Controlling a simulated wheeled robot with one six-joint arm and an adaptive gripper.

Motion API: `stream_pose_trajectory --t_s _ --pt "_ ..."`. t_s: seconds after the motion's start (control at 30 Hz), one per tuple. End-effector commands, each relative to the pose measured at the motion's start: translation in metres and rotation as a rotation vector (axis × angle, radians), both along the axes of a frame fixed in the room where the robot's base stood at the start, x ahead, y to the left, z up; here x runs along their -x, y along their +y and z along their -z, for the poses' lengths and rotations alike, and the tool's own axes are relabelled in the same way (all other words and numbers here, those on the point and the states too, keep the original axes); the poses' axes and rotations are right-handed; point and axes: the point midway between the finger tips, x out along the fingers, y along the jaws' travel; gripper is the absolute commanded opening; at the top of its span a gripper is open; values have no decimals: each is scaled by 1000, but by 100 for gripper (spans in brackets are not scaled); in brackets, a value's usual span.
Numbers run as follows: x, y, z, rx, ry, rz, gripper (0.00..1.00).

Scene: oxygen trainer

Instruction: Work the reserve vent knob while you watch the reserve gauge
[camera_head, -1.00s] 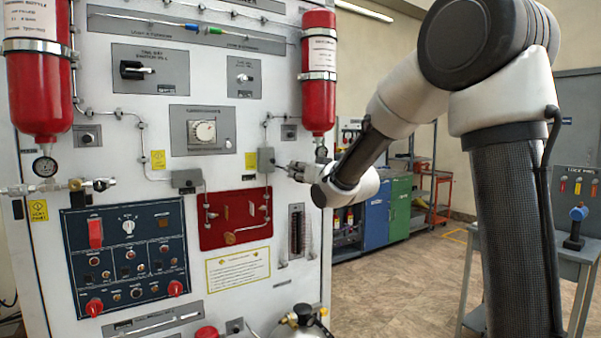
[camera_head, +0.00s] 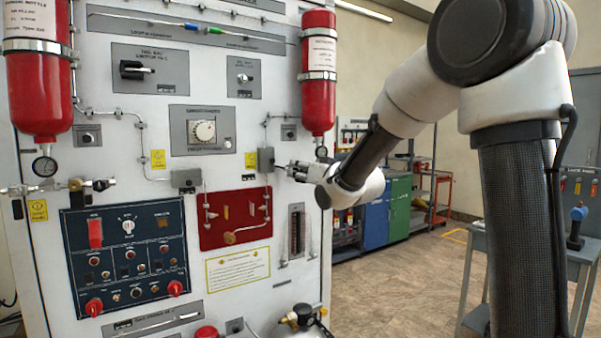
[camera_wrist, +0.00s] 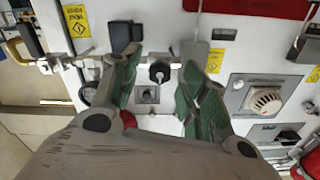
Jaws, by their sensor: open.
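In the wrist view, a black round knob (camera_wrist: 160,72), which looks like the reserve vent knob, sits on a horizontal pipe on the white panel. My gripper (camera_wrist: 158,60) is open, with a green-padded finger on either side of the knob; I cannot tell whether either touches it. In the head view my gripper (camera_head: 288,169) reaches the panel below the right red bottle (camera_head: 318,75), and hides the knob. The reserve gauge (camera_head: 321,152) hangs under that bottle, its face too small to read. A round gauge (camera_wrist: 86,95) shows in the wrist view, partly behind the left finger.
A grey box (camera_head: 266,160) on the pipe is close to the gripper's left. A dark blue switch panel (camera_head: 125,250) is at lower left.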

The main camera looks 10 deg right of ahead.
Motion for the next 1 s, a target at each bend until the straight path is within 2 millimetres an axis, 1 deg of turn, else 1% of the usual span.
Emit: stream_pose_trajectory --t_s 0.03,0.3,0.4,0.5,0.67,1.0 --pt "10 -3 -1 0 -1 0 45" --pt "68 -22 -1 0 -2 1 45" --pt "83 -28 0 -1 -2 2 45" --pt "94 -31 0 -1 0 1 45" --pt "99 -33 0 0 0 0 45" --pt "99 -32 0 0 0 0 45"
